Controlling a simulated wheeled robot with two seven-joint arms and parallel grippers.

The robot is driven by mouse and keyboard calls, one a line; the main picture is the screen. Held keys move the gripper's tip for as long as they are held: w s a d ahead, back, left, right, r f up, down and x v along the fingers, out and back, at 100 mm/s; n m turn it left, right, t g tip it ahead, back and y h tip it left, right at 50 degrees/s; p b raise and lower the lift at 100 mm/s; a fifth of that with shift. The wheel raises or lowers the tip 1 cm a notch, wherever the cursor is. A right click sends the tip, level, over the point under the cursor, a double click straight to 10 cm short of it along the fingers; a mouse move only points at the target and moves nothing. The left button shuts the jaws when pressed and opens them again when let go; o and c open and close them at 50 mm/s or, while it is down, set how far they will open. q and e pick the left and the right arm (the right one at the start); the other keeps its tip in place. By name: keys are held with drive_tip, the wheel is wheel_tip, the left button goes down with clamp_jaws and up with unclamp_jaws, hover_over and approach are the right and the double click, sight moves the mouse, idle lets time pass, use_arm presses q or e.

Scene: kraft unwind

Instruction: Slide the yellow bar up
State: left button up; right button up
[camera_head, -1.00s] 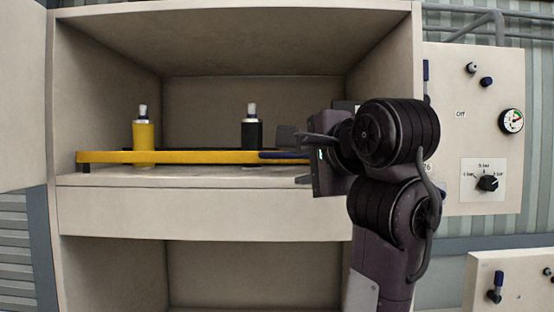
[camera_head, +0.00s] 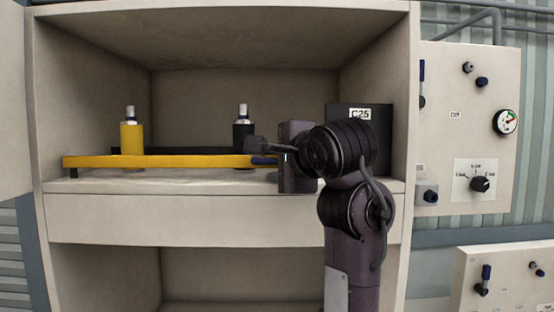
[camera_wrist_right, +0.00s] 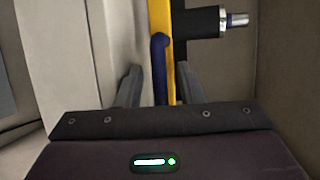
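The yellow bar (camera_head: 190,161) lies level across the front of the open shelf in the head view, with a dark blue handle (camera_head: 264,160) near its right end. In the right wrist view the yellow bar (camera_wrist_right: 182,40) runs upright, with the blue handle (camera_wrist_right: 160,65) alongside it. My right gripper (camera_head: 262,148) is at the bar's right end. Its two fingers are apart, one on each side of the bar and handle (camera_wrist_right: 160,88), with a gap visible on the left side. The gripper body hides the bar's far right end. My left gripper is not in view.
A yellow bottle (camera_head: 132,138) and a black bottle (camera_head: 243,130) stand on the shelf near the bar. A black box labelled C25 (camera_head: 372,125) stands at the shelf's right. A control panel (camera_head: 450,135) with gauge and knobs is right of the cabinet.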

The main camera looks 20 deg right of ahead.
drive_tip(key=shift+s, duration=0.1)
clamp_jaws()
drive_tip(key=shift+r, duration=0.1)
wheel_tip(320, 180, up, 12)
drive_tip(key=shift+s, duration=0.15)
idle(0.3)
drive_tip(key=shift+c, duration=1.2)
unclamp_jaws()
drive_tip(key=shift+o, duration=1.2)
drive_tip(key=shift+w+f, duration=0.3)
drive_tip(key=shift+s, duration=0.15)
